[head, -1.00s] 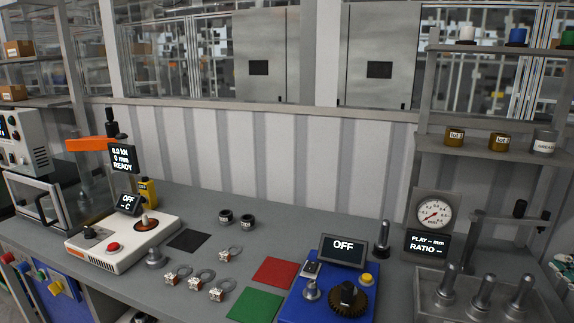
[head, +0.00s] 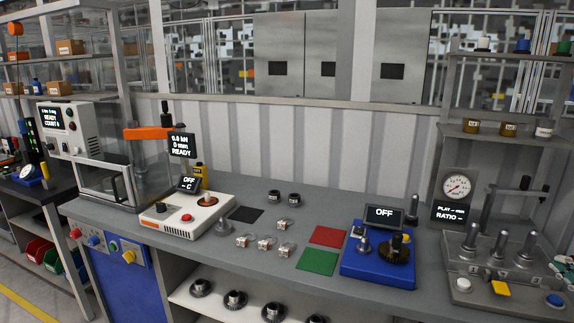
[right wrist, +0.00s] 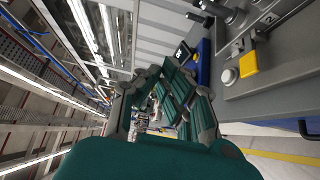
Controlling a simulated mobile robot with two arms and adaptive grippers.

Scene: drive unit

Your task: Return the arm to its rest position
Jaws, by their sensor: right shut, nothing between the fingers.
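My right gripper (right wrist: 168,105) shows in the right wrist view, with its teal fingers and grey links close together. It is shut with nothing between the fingers. Beyond it, at the upper right of that view, are the grey bench with a yellow block (right wrist: 248,64) and a blue edge of a unit (right wrist: 203,62). The gripper appears clear of these things. Neither arm can be made out in the head view, and my left gripper shows in no view.
The grey workbench (head: 330,205) carries a blue unit (head: 375,265) reading OFF, red (head: 328,235) and green (head: 318,261) mats, a white heater (head: 185,215) and a lever fixture (head: 500,250). Several ringed parts (head: 265,243) lie mid-bench. Round parts stand on the lower shelf (head: 215,307).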

